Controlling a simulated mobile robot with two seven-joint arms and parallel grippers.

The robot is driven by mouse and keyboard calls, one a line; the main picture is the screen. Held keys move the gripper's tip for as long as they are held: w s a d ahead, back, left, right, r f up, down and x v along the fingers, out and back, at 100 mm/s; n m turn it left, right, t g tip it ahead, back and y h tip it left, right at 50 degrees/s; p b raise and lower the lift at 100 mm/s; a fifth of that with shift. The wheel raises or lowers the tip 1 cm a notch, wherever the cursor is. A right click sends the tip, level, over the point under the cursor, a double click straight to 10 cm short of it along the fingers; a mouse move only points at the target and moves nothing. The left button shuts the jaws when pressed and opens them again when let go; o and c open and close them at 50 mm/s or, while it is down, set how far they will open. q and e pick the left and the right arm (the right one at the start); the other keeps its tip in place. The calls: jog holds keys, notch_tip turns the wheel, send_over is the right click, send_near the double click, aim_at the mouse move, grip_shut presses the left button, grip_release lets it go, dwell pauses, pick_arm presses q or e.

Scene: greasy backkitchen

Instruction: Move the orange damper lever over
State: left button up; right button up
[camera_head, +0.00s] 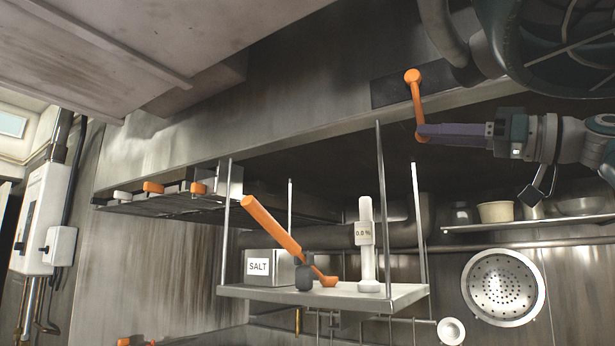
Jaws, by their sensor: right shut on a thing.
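The orange damper lever (416,98) is on a dark plate on the hood's metal front, at the upper right. Its round orange hub is at the top, and its arm hangs almost straight down, leaning slightly right at the bottom. My right gripper (425,132) comes in from the right, with its purple-grey fingers level. It is shut on the lower end of the lever; a bit of orange shows below the fingers. My left gripper is not in view.
Below hangs a shelf (405,296) on thin rods, with a SALT box (265,267), an orange-handled tool (272,224) and a white device with a display (367,245). One rod rises near the lever's left. A round colander (503,287) hangs at right.

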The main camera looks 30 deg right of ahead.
jog(key=shift+s+d, duration=0.1)
jog(key=s, duration=0.1)
jog(key=s+d+b, duration=0.1)
jog(key=shift+s+d+r, duration=0.2)
jog(key=shift+s+r, duration=0.15)
dwell(0.5)
jog(key=shift+s+d+r, duration=0.25)
jog(key=shift+s+r, duration=0.05)
jog(key=shift+s, duration=0.25)
jog(key=shift+s+d+r, duration=0.25)
jog(key=shift+s, duration=0.25)
jog(key=o, duration=1.1)
jog(key=shift+c, duration=0.2)
